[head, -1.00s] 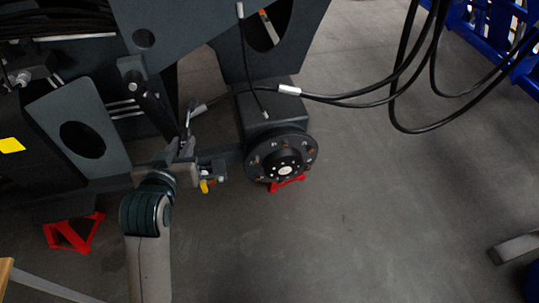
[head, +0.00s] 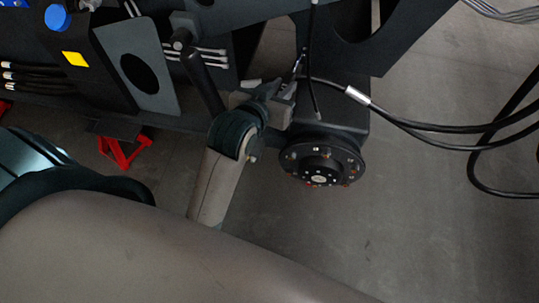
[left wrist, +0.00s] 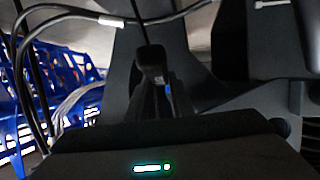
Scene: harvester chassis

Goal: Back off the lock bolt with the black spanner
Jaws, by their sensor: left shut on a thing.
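My left gripper (head: 290,85) is up against the dark chassis, above and left of the round black hub (head: 322,165). It is shut on a dark narrow thing that looks like the black spanner (left wrist: 152,66), mostly hidden in the head view. In the left wrist view its blunt black end shows between the fingers (left wrist: 152,98). I cannot tell whether it touches a bolt. The lock bolt cannot be made out for sure. My right gripper is not in view.
A black lever (head: 205,80) stands just left of my gripper. A red stand (head: 122,148) is under the chassis. Open floor (head: 420,230) lies at the lower right.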

